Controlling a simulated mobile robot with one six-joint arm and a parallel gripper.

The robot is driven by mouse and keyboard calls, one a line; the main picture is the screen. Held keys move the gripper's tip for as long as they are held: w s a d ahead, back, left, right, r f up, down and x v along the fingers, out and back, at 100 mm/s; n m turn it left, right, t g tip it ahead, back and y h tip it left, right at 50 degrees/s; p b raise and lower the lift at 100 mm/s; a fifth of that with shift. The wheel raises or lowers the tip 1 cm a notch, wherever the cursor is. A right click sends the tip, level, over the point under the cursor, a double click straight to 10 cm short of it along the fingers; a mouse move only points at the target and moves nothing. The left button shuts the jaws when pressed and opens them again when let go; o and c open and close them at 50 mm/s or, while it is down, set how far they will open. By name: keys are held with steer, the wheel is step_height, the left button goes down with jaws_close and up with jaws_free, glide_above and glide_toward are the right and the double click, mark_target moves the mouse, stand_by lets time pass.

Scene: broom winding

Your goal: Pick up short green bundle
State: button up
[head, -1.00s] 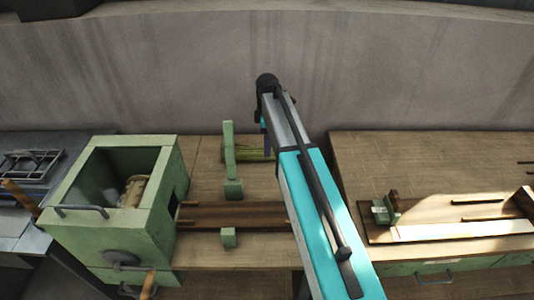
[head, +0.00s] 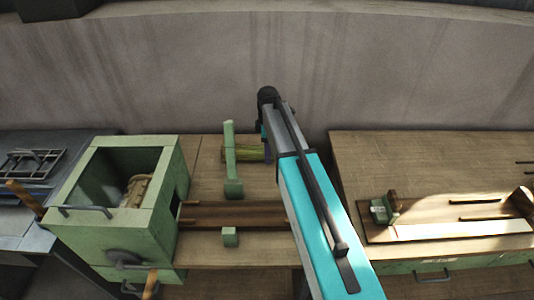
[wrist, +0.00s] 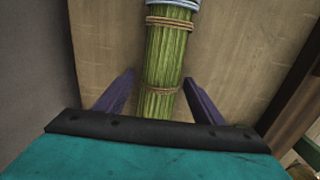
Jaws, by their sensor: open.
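The short green bundle (wrist: 165,55) lies on the wooden bench in the wrist view, tied with brown cord in two places and with a pale blue-white band at the top edge. My gripper (wrist: 160,80) is open, with one purple finger on each side of the bundle's near end and a gap on both sides. The bundle's nearest end is hidden behind my wrist.
A green post (head: 230,160) stands by the bundle. A green box machine (head: 130,235) with a crank is at left. A brown rail (head: 235,216) runs along the bench. A grey wall (head: 180,70) rises close behind. A second bench (head: 385,155) is at right.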

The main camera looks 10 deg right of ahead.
steer(key=c, duration=1.1)
steer(key=shift+r, duration=0.15)
steer(key=shift+c, duration=0.2)
step_height(320, 180, up, 9)
steer(key=shift+r+b, duration=0.1)
steer(key=shift+b, duration=1)
steer(key=shift+r, duration=0.3)
